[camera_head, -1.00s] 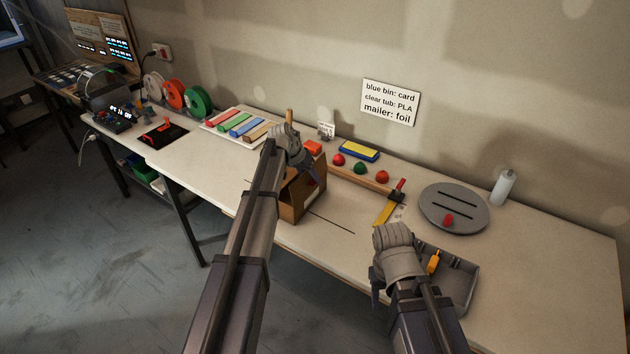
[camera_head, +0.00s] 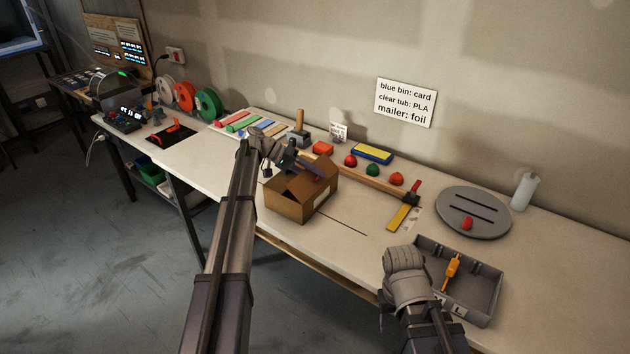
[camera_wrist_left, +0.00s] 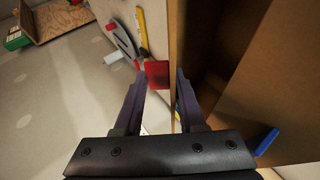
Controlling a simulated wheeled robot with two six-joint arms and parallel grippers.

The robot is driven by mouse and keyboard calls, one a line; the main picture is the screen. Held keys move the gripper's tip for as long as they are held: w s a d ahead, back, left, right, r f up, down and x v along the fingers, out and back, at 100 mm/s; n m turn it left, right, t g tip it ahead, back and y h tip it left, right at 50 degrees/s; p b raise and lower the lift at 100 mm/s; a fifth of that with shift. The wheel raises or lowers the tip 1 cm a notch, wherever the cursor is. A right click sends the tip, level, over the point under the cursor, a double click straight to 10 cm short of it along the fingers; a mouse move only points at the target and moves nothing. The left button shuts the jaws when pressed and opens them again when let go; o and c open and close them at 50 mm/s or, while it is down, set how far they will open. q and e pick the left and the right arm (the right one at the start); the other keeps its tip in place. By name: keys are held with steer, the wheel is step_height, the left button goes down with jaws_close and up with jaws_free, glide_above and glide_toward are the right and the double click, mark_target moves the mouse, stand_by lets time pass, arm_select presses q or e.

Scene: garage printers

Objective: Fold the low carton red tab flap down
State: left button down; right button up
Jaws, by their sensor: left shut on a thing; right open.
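The brown low carton (camera_head: 292,207) sits on the bench, its side and raised top flaps facing me. My left gripper (camera_head: 312,166) is over its top. In the left wrist view, the red tab (camera_wrist_left: 157,74) lies between the fingers of my left gripper (camera_wrist_left: 160,80), on the edge of an upright tan flap (camera_wrist_left: 174,25). The gripper is shut on this flap; the exact contact is hard to see. The carton's dark inside (camera_wrist_left: 215,40) shows to the right. My right gripper (camera_head: 384,312) is open and apart from the carton, its fingers mostly hidden by its wrist.
A grey tray (camera_head: 490,290) with an orange tool stands beside my right gripper. The bench front between carton and tray is clear.

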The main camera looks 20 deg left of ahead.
arm_select(q)
steer(key=shift+w+a+f, duration=0.1)
stand_by(0.5)
steer(key=c, duration=0.6)
jaws_free()
steer(key=shift+o, duration=0.2)
steer(key=p+v, duration=0.3)
steer(key=v, duration=0.4)
steer(key=shift+a+p, duration=0.35)
steer(key=shift+a, duration=0.05)
